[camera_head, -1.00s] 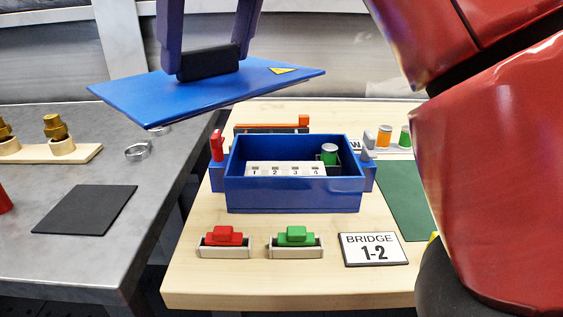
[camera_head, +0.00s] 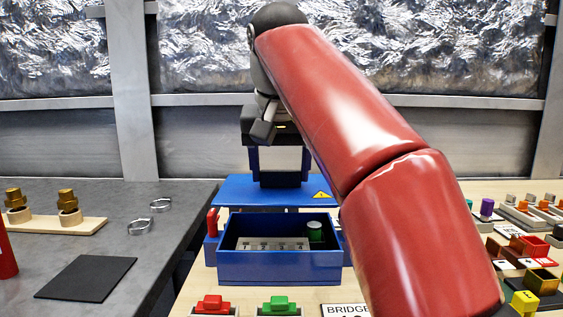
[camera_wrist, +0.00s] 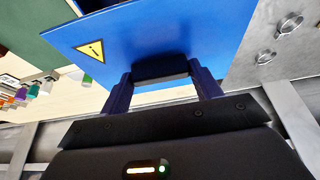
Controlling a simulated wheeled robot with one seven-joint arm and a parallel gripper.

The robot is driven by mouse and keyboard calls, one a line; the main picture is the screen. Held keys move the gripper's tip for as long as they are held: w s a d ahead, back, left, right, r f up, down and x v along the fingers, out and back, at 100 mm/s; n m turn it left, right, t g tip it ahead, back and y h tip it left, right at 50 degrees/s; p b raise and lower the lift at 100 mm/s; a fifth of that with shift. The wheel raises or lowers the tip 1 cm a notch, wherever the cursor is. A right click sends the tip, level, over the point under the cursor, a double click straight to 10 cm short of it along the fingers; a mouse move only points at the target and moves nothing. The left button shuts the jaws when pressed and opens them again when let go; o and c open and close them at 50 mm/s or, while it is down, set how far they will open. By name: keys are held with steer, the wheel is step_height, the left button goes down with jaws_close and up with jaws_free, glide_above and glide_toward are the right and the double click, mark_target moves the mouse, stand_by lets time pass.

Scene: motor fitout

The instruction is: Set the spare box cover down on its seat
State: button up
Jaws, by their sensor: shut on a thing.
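The blue box cover (camera_head: 238,191) is a flat plate with a yellow warning triangle and a black handle. My gripper (camera_head: 280,180) is shut on the black handle and holds the cover roughly level, above and behind the open box. In the wrist view the cover (camera_wrist: 195,40) fills the upper middle, with my gripper (camera_wrist: 162,80) on its handle. The blue box (camera_head: 280,267) stands open on the wooden table. A numbered terminal strip (camera_head: 262,244) and a green cylinder (camera_head: 314,231) show inside it. The cover's height above the rim is hard to tell.
Red (camera_head: 212,304) and green (camera_head: 278,304) push blocks sit in front of the box. A red lever (camera_head: 212,222) stands at its left. Small coloured parts (camera_head: 532,280) crowd the right. The grey table at left holds a black mat (camera_head: 87,278) and metal rings (camera_head: 140,226).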

mark_target(280, 190)
steer(key=shift+f+b, duration=2.4)
steer(key=shift+f, duration=0.45)
steer(key=shift+p, duration=0.65)
steer(key=shift+f+b, duration=0.65)
steer(key=shift+f, duration=0.25)
steer(key=o, duration=1.4)
steer(key=shift+c, duration=0.2)
steer(key=p+v, duration=0.3)
steer(key=v, duration=0.5)
